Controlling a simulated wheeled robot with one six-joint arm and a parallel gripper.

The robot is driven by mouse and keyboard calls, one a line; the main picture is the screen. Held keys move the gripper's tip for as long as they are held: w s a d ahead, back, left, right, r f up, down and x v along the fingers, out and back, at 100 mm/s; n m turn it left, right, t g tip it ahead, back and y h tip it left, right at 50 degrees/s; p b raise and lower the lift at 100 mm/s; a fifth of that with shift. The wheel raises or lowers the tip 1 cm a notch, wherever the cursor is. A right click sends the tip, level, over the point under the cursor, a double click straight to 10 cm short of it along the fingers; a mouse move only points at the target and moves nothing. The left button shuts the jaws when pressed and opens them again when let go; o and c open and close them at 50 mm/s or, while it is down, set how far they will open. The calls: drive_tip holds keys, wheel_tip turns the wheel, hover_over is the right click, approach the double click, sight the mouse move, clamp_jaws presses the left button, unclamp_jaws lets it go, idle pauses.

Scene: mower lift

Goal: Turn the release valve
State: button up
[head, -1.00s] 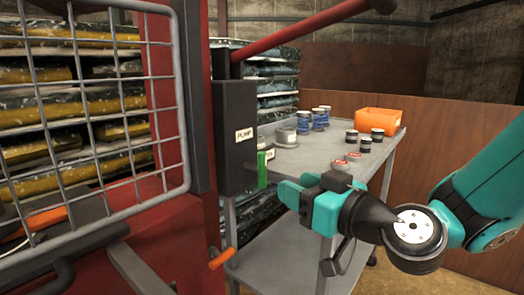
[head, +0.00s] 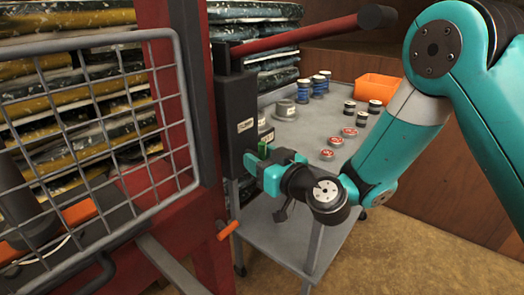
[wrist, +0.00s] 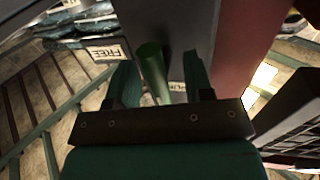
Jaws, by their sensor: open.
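The release valve's green handle (head: 263,149) is a small upright bar on the front of the black pump box (head: 236,112). In the head view it is mostly hidden by my gripper (head: 260,163). In the wrist view the green handle (wrist: 152,72) stands between the two fingers of my gripper (wrist: 160,72). The fingers are apart, one on each side of the handle, with a gap visible. I cannot tell how deep the handle sits between them. A label reading FREE (wrist: 103,53) shows left of it in the wrist view.
A red pump lever (head: 310,35) slopes up above the box. A wire mesh guard (head: 105,140) stands at left. An orange-tipped handle (head: 228,230) juts out below. A grey cart (head: 335,125) with cans and an orange bin (head: 378,87) stands behind my gripper.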

clamp_jaws()
